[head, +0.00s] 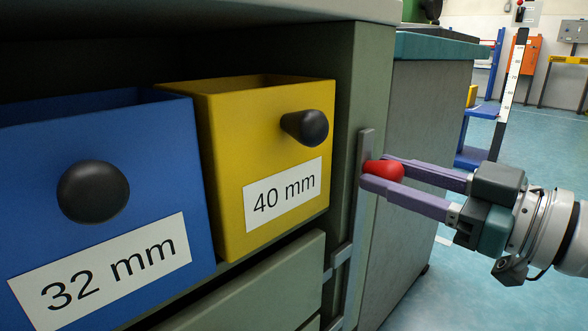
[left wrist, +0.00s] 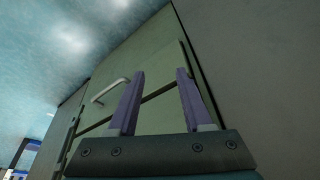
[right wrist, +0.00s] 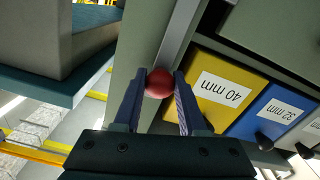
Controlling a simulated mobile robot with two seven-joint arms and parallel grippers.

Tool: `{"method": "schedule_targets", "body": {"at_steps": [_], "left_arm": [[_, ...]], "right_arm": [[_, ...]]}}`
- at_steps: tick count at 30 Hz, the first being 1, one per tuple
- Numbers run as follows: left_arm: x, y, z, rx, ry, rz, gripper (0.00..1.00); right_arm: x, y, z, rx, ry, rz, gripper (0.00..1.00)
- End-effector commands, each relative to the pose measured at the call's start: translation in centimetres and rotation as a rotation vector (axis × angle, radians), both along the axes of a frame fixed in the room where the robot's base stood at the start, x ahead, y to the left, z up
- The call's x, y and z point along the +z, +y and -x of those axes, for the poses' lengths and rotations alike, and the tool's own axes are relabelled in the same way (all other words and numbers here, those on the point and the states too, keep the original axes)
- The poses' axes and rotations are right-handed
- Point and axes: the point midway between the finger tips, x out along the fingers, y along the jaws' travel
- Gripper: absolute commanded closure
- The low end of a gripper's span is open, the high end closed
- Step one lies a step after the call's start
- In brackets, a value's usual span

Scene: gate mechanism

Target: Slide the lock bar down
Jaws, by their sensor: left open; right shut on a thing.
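The lock bar (head: 364,150) is a grey metal strip standing upright along the right edge of the cabinet front. A red knob (head: 384,171) sits on its upper part. My right gripper (head: 378,170) is shut on the red knob, one purple finger on either side. The right wrist view shows the red knob (right wrist: 159,83) between the fingertips, with the bar (right wrist: 178,35) running up behind it. My left gripper (left wrist: 158,75) is open and empty in the left wrist view, near a greenish panel with a light handle (left wrist: 110,90). It is not in the head view.
A blue bin (head: 60,240) marked 32 mm and a yellow bin (head: 230,180) marked 40 mm, each with a black knob, sit in the cabinet left of the bar. A drawer front (head: 270,285) lies below them. Open floor (head: 440,290) shows at the right.

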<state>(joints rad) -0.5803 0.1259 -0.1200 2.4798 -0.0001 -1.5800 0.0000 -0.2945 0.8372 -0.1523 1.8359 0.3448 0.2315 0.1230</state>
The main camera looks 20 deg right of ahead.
Motion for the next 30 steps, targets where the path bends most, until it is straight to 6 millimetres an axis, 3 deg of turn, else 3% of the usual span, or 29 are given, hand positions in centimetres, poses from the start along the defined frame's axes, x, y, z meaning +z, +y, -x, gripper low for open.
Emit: {"method": "schedule_targets", "body": {"at_steps": [10, 18, 27, 28, 30], "left_arm": [[-0.1, -0.1, 0.0, 0.001, -0.001, 0.003, 0.50], [-2.2, -0.3, 0.0, 0.006, -0.001, 0.010, 0.50], [-2.1, -0.3, 0.0, 0.006, -0.001, 0.010, 0.50], [-2.1, -0.3, 0.0, 0.006, -0.001, 0.010, 0.50], [-2.1, -0.3, 0.0, 0.006, -0.001, 0.010, 0.50]], "right_arm": [[-0.1, 0.0, 0.0, 0.001, -0.002, -0.001, 1.00], [-3.9, 0.0, 0.0, -0.001, 0.000, -0.001, 1.00], [-4.3, 0.0, 0.1, -0.001, 0.008, 0.002, 1.00], [-4.3, 0.0, 0.1, -0.001, 0.009, 0.002, 0.56], [-4.3, 0.0, 0.0, -0.001, 0.008, 0.002, 0.48]]}}
